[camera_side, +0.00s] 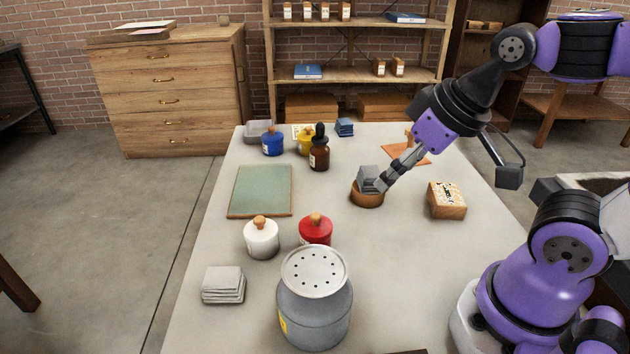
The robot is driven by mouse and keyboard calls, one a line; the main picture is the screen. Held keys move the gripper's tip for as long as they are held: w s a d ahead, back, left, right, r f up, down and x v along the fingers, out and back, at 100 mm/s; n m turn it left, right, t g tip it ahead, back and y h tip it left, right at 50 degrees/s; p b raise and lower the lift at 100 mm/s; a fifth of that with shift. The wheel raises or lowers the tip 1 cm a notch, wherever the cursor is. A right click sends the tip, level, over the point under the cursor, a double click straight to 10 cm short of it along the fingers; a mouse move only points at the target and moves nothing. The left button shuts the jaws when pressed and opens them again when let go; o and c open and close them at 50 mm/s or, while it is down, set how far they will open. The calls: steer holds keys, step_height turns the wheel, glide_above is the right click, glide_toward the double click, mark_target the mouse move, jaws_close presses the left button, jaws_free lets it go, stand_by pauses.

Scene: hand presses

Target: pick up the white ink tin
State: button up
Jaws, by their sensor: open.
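The white ink tin (261,239) is a small white round tin with a wooden knob on top. It stands upright on the light grey table (340,243), left of the red tin. My gripper (376,184) is open and points down to the left, over a round wooden bowl (367,198) with a grey block (368,177) in it. The fingertips are close to the block; I cannot tell whether they touch it. The gripper is well to the right of and behind the white tin.
A red tin (316,230) stands close right of the white tin, with a large grey can (315,305) in front. Stacked grey tiles (223,285) lie front left. A green mat (260,190) lies behind. A dark dropper bottle (319,152) and blue tin (272,143) stand farther back.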

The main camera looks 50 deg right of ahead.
steer(key=o, duration=0.5)
steer(key=shift+c, duration=0.2)
steer(key=n+g+y, duration=0.2)
steer(key=n, duration=0.4)
glide_toward(262, 225)
step_height(262, 225, down, 2)
steer(key=x, duration=0.5)
steer(key=shift+w+d, duration=0.1)
steer(key=shift+w, duration=0.25)
steer(key=shift+w+x, duration=0.1)
steer(key=shift+x, duration=1.25)
steer(key=shift+w+x, duration=0.15)
steer(key=shift+x, duration=1.2)
